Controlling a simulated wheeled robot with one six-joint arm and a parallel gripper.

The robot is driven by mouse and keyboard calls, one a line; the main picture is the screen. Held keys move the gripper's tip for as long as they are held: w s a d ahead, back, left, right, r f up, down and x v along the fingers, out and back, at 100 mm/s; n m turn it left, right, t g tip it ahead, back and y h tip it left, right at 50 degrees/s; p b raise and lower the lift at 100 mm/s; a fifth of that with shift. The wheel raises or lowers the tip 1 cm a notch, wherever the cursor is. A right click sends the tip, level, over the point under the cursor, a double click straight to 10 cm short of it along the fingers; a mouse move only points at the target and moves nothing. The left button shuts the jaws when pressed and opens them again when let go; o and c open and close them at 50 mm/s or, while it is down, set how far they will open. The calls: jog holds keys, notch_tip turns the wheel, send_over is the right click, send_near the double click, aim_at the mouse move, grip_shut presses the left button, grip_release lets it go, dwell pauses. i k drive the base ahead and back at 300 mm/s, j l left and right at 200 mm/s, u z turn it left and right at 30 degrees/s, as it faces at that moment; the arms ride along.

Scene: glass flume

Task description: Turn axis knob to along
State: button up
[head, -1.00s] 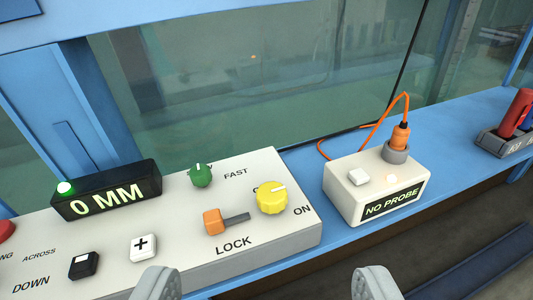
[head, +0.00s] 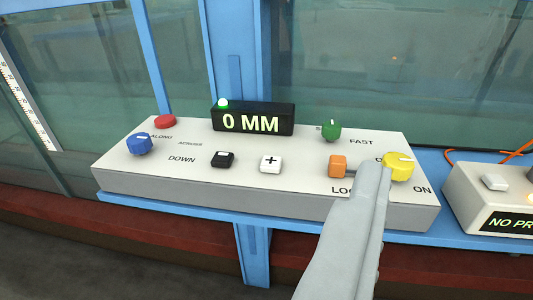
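The blue knob (head: 139,145) is at the left end of the pale control panel (head: 250,186), beside the words ALONG and ACROSS. It carries a small pale mark on top, too small to tell which word it points to. My gripper (head: 376,172) reaches up from the bottom, right of centre, in front of the panel's right part. It is far to the right of the blue knob and not touching it. Its fingers overlap in this view, so their gap is hidden. Nothing is seen held in it.
A red button (head: 165,121), a black button (head: 223,159), a white plus button (head: 270,163), a green knob (head: 331,131), an orange lever (head: 338,167) and a yellow knob (head: 397,166) share the panel. A display (head: 253,120) reads 0 MM. A probe box (head: 495,200) stands right.

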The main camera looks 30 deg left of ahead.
aim_at(139, 143)
jog(key=u, duration=1.3)
